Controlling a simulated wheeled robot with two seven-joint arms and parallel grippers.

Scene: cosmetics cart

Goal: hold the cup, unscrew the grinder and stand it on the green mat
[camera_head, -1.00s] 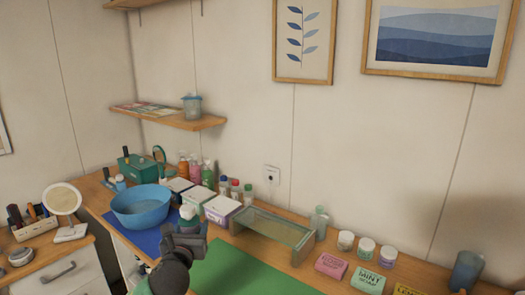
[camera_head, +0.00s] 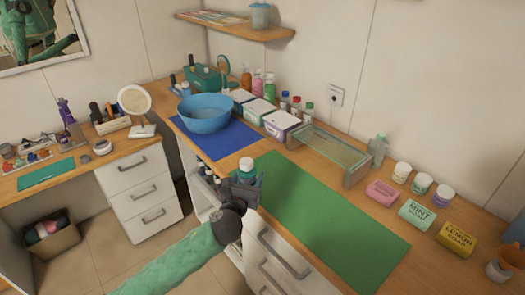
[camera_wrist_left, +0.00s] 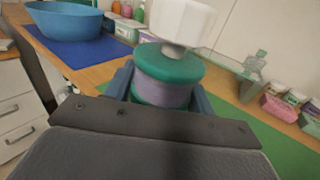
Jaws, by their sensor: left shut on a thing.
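My left gripper (camera_head: 247,181) is shut on the cup, the purple and teal lower part (camera_wrist_left: 160,93) of a two-part piece. In the left wrist view, its blue fingers close on both sides of the purple band. A white part (camera_wrist_left: 180,20), which looks like the grinder, sits on top of the teal piece; it also shows in the head view (camera_head: 246,164). The two look joined and roughly upright. The gripper is at the left end of the green mat (camera_head: 330,220), by the counter's front edge. My right gripper is in neither view.
The green mat is bare. Behind it are a low glass stand (camera_head: 325,148) and soap boxes (camera_head: 417,216) with jars (camera_head: 422,184). A blue bowl (camera_head: 206,115) stands on a blue mat (camera_head: 225,146) to the left. Drawers (camera_head: 270,250) are below the counter.

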